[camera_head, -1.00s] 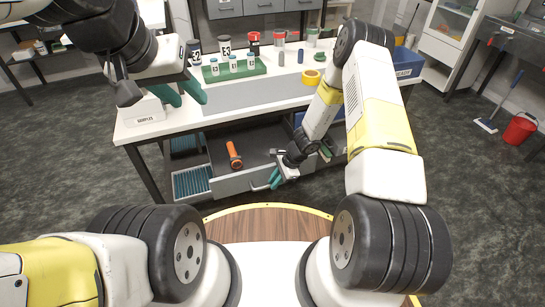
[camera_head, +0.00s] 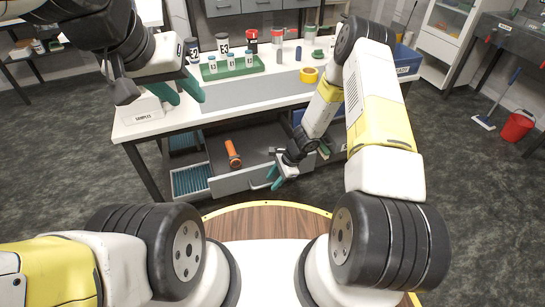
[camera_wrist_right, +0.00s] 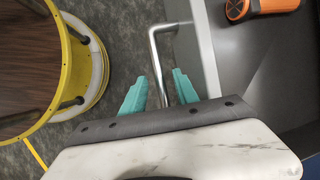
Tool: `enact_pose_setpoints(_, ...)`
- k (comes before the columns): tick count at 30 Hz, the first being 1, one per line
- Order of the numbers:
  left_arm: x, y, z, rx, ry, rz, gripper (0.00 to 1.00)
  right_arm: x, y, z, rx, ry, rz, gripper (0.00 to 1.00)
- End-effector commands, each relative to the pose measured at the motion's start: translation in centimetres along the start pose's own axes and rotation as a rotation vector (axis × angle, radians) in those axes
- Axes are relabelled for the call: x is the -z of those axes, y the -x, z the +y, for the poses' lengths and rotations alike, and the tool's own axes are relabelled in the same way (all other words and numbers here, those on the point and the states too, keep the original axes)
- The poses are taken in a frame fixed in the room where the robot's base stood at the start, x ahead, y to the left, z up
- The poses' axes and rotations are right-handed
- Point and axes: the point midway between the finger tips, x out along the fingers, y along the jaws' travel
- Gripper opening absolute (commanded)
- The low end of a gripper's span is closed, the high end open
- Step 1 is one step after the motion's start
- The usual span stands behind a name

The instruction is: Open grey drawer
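The grey drawer (camera_head: 240,180) under the white bench is pulled out, with its dark inside showing. An orange flashlight (camera_head: 232,153) lies in it, and part of it shows at the top right of the right wrist view (camera_wrist_right: 262,6). The drawer's bar handle (camera_wrist_right: 155,55) runs down between the teal fingers of my right gripper (camera_wrist_right: 160,90). These fingers are apart, with gaps visible beside the bar. In the head view my right gripper (camera_head: 277,178) is at the drawer front. My left gripper (camera_head: 181,92) is open and empty above the left part of the bench.
The white bench (camera_head: 150,128) carries a green rack (camera_head: 232,70) with several vials, jars, yellow tape (camera_head: 309,75) and a blue bin (camera_head: 405,62). A SAMPLES box (camera_head: 143,110) is near my left gripper. A blue ribbed tray (camera_head: 190,181) is left of the drawer.

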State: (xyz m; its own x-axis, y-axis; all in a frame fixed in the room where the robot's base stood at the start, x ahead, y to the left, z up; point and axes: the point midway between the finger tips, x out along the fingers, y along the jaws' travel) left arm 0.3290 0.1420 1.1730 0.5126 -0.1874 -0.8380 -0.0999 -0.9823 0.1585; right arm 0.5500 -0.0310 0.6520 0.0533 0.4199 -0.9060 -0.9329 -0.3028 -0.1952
Motion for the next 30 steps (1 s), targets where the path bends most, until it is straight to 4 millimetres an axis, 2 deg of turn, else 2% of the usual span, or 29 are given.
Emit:
enact_pose_setpoints(12,0.0,0.0,0.0,0.000,0.000,0.000,0.36,0.1,6.2,-0.1,0.002,0.001,0.003,0.36)
enact_pose_setpoints(15,0.0,0.0,0.0,0.000,0.000,0.000,0.36,0.0,7.2,-0.1,0.002,0.001,0.001,0.36)
enact_pose_setpoints(30,0.0,0.0,0.0,0.000,0.000,0.000,0.36,0.0,7.7,0.0,0.001,0.000,0.001,0.36)
